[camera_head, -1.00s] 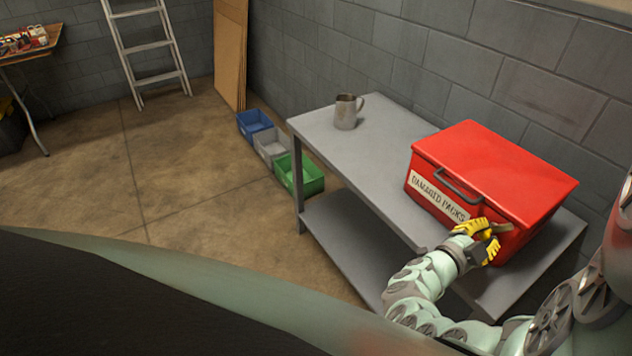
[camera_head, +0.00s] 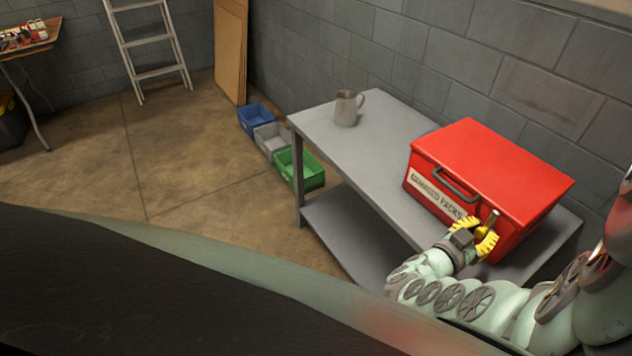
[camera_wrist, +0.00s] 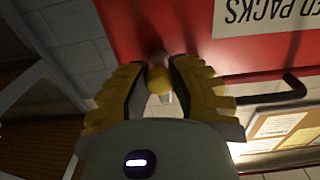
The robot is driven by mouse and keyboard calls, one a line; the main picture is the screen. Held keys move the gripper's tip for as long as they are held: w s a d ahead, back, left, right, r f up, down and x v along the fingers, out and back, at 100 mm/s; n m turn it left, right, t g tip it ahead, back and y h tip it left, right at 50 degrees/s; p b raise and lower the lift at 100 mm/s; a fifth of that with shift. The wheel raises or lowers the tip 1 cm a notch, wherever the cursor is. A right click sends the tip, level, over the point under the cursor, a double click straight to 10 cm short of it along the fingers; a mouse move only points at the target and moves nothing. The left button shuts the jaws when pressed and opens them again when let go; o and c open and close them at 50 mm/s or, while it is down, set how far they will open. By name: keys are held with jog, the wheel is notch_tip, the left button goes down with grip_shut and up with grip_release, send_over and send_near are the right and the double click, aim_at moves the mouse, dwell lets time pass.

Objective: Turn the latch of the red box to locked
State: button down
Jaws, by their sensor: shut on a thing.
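The red box (camera_head: 490,165) stands closed on the grey metal table, its lid down. Its front has a white label and a dark handle (camera_head: 455,185). The latch (camera_head: 493,217) is a small brass-coloured lever at the front's right end, standing steeply up with a slight lean to the right. My gripper (camera_head: 483,235), with yellow fingers, is at the box front and shut on the latch. In the wrist view the latch's rounded yellow end (camera_wrist: 159,80) sits between my fingers (camera_wrist: 160,92), against the red front. The latch's base is partly hidden by the fingers.
The grey table (camera_head: 385,150) carries a metal jug (camera_head: 347,108) at its far left end. Blue (camera_head: 256,119), grey (camera_head: 272,139) and green (camera_head: 301,170) bins stand on the floor left of it. A block wall runs behind the table.

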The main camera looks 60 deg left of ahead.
dwell(0.4)
jog(key=c, duration=0.8)
grip_release()
jog(key=shift+o, duration=0.2)
jog(key=s, duration=1.2)
jog(key=shift+a, duration=0.2)
